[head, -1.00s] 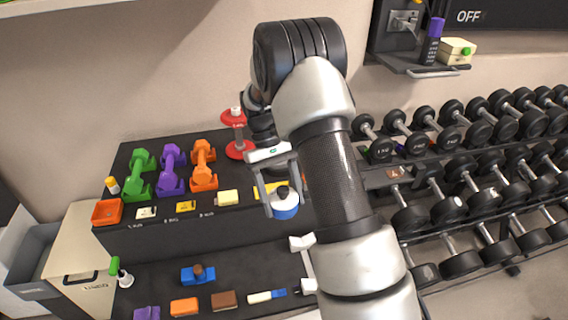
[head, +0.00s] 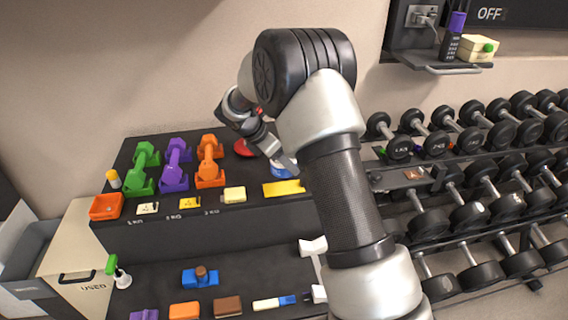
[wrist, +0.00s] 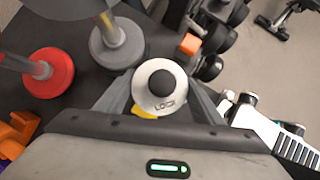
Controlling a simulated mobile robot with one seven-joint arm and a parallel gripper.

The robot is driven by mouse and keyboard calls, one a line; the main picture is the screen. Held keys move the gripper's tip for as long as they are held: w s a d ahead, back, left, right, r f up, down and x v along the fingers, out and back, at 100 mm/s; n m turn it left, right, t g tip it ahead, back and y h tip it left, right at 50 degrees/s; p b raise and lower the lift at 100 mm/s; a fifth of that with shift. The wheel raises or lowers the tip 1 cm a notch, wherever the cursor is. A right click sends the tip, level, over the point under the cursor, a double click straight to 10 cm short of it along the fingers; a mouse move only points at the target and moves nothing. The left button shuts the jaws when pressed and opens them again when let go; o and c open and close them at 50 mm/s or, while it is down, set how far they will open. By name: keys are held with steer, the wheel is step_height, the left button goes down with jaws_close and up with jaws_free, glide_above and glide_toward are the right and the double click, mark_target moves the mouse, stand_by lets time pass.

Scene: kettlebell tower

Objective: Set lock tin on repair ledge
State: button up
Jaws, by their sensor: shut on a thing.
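Which surface is the repair ledge is not labelled. A dark wall shelf (head: 437,69) at the upper right holds a purple-capped black bottle and a cream box. A small dark ledge (head: 385,183) sits among the dumbbell racks, right of my arm.
Green (head: 141,168), purple (head: 174,165) and orange (head: 209,162) dumbbells stand on the upper bench (head: 150,232), left of my gripper. A red-disc post (wrist: 47,72) and a grey-disc post (wrist: 117,42) stand near the tin. Dumbbell racks fill the right side.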

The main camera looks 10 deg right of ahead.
steer(key=shift+f+b, duration=2.85)
steer(key=shift+f, duration=0.5)
steer(key=shift+f, duration=0.45)
steer(key=o, duration=1.2)
steer(key=p+v, duration=0.2)
steer(key=v, duration=1.5)
steer(key=shift+a+r, duration=0.2)
